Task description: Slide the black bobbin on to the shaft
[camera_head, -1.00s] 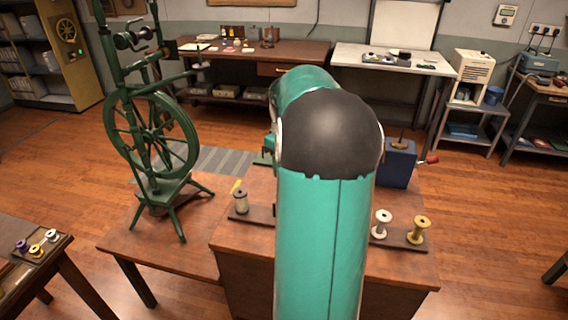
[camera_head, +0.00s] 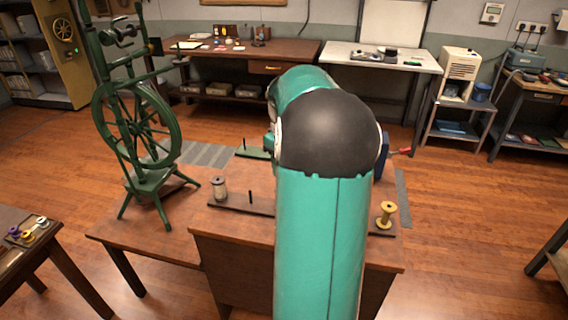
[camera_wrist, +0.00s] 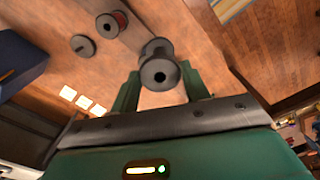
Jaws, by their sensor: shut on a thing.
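In the wrist view the black bobbin (camera_wrist: 158,70), dark with a round hole in its near flange, is held at the tips of my gripper (camera_wrist: 160,82). The green fingers stand on either side of it. In the head view my own arm hides the gripper and bobbin. An upright peg (camera_head: 243,143) stands on a green base (camera_head: 253,153) left of my arm. A blue box (camera_head: 380,160) with a red handle (camera_head: 402,151) is partly hidden to the right. I cannot tell which part is the shaft.
A dark rack (camera_head: 232,207) on the table carries a pale spool (camera_head: 219,188) and a bare peg (camera_head: 250,197). A yellow bobbin (camera_head: 387,215) stands at right. The green spinning wheel (camera_head: 138,125) stands at left. The wrist view shows a flat dark disc (camera_wrist: 83,46) and reddish spool (camera_wrist: 111,24).

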